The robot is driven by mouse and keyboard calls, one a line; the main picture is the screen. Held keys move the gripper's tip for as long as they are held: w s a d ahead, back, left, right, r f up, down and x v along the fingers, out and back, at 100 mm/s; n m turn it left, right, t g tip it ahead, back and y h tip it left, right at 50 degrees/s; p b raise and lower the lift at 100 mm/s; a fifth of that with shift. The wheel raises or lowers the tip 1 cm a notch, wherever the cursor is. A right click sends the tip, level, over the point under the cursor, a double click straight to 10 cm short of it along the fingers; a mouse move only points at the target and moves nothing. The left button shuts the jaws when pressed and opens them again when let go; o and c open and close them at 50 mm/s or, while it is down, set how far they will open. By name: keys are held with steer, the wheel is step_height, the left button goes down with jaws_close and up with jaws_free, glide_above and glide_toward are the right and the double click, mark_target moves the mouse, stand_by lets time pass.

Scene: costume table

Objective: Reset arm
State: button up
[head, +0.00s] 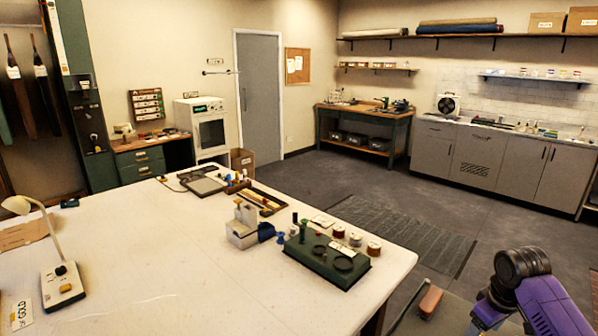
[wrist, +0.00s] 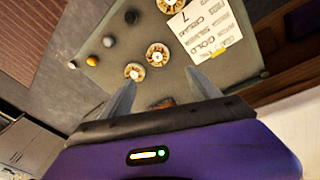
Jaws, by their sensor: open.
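In the head view my purple arm is folded at the lower right corner, and its gripper is not visible there. In the wrist view my gripper (wrist: 158,78) is open, with its two grey fingers apart and nothing between the tips. Beyond the fingers is a flat grey-green surface (wrist: 112,76). A small brown item (wrist: 165,103) shows partly behind the gripper body.
The white table (head: 150,255) fills the left and middle. It bears a lamp (head: 62,275), a green block with round recesses (head: 325,262), several thread spools (head: 355,240) and a small white box (head: 241,232). Open grey floor (head: 440,200) lies between the table and the grey cabinets (head: 500,155).

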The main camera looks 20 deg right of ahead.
steer(key=w+a+r+m+t+h, duration=0.1)
steer(key=w+a+r+t, duration=0.1)
steer(key=w+a+t, duration=0.35)
steer(key=w+a+r+t, duration=0.2)
steer(key=w+r, duration=0.1)
steer(key=w, duration=0.5)
steer(key=s+a+r+m+t+h+b, duration=0.1)
steer(key=a+r+m+t+h+b, duration=0.15)
steer(key=a+t, duration=0.75)
steer(key=s+a+f+n+g+y+b, duration=0.1)
steer(key=s+a, duration=0.7)
steer(key=s, duration=0.4)
steer(key=s+a+f+n+g+y+b, duration=0.1)
steer(key=s+a+f+n+g+y, duration=0.1)
steer(key=s+a, duration=0.6)
steer(key=s+a+f+n+g+y+b, duration=0.1)
steer(key=s+a, duration=0.7)
steer(key=s, duration=1)
steer(key=shift+s+a+f+y+b, duration=0.25)
steer(key=shift+a+f+y+b, duration=0.15)
steer(key=shift+y, duration=0.25)
